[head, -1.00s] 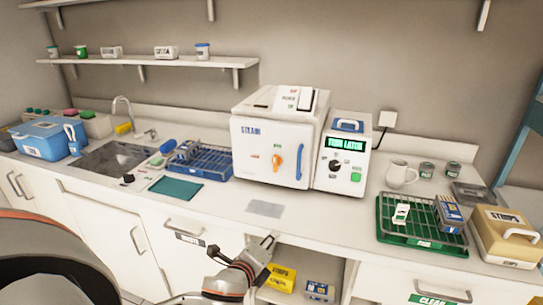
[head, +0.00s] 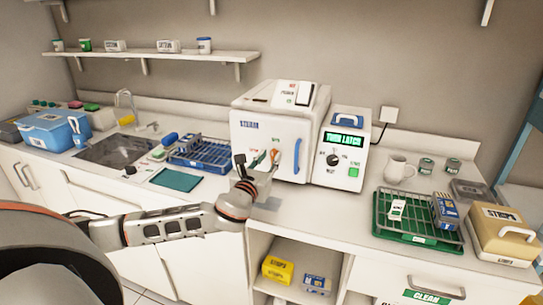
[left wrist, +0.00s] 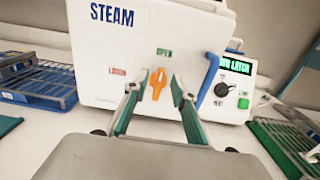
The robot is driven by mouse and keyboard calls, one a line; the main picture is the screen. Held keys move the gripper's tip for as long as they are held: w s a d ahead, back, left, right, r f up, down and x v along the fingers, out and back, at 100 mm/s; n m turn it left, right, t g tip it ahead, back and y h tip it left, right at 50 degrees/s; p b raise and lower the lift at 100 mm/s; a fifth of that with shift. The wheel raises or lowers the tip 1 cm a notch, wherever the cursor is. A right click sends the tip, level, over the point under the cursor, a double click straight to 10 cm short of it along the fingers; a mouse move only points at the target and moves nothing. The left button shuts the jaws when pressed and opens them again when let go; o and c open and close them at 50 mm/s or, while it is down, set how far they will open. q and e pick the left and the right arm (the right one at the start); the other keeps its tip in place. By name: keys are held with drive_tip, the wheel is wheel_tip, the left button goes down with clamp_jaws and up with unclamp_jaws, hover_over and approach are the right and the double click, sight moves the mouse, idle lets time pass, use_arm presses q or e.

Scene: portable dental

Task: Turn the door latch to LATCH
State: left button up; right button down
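The door latch is an orange knob (left wrist: 157,83) on the white sterilizer's door (left wrist: 95,55). In the left wrist view it points up toward the green OPEN label (left wrist: 163,51); the red LATCH label (left wrist: 117,71) is to its left. My left gripper (left wrist: 155,88) is open in front of the door. Its two fingers show on either side of the knob, apart from it in the picture; I cannot tell whether the tips reach its depth. In the head view my left gripper (head: 257,162) partly hides the latch. My right gripper is not in view.
A blue door handle (left wrist: 208,80) stands right of the latch. The control panel's green display (head: 343,138) reads TURN LATCH. A blue rack (head: 203,158) is left of the sterilizer, a green rack (head: 418,237) to the right. An open shelf (head: 296,250) lies below the counter.

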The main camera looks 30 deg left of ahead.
use_arm(q)
drive_tip(key=shift+x, duration=1)
drive_tip(key=c, duration=0.6)
clamp_jaws()
